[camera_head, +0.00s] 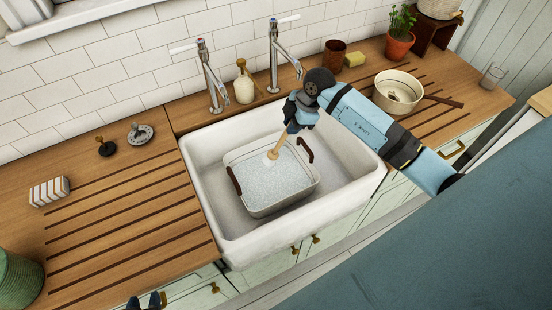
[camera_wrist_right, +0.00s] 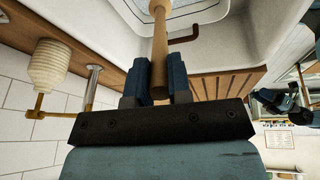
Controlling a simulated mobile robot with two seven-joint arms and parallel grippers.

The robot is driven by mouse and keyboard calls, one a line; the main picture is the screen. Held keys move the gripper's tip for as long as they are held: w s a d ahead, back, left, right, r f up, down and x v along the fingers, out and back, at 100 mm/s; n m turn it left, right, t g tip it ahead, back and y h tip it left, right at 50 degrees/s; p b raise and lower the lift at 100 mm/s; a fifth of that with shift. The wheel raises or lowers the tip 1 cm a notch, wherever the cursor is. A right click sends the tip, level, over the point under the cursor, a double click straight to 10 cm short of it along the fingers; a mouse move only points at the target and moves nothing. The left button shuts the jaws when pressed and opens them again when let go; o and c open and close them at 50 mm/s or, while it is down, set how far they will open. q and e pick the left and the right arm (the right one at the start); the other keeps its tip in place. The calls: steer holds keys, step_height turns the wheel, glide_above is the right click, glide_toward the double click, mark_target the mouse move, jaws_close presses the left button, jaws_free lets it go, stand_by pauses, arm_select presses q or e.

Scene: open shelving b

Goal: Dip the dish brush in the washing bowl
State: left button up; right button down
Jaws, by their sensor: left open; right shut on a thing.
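The dish brush (camera_head: 274,152) has a wooden handle and a pale head. My right gripper (camera_head: 292,122) is shut on its handle, which also shows between the fingers in the right wrist view (camera_wrist_right: 160,45). The brush points down into the washing bowl (camera_head: 248,212), a pale tub with dark handles standing in the white sink and filled with foamy water. The brush head is at the foam surface; whether any of it is under the water I cannot tell. My left gripper (camera_head: 145,302) shows only its tips at the bottom edge, open and away from the bowl.
The white sink (camera_head: 229,245) surrounds the bowl. Two taps (camera_head: 211,80) and a soap bottle (camera_head: 244,85) stand behind it. A pan (camera_head: 398,85) is on the right worktop, near a plant pot (camera_head: 398,45). The left worktop (camera_head: 130,215) is mostly clear, with a striped block (camera_head: 49,191).

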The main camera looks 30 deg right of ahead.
steer(key=shift+r+p, duration=1.15)
steer(key=shift+r, duration=0.85)
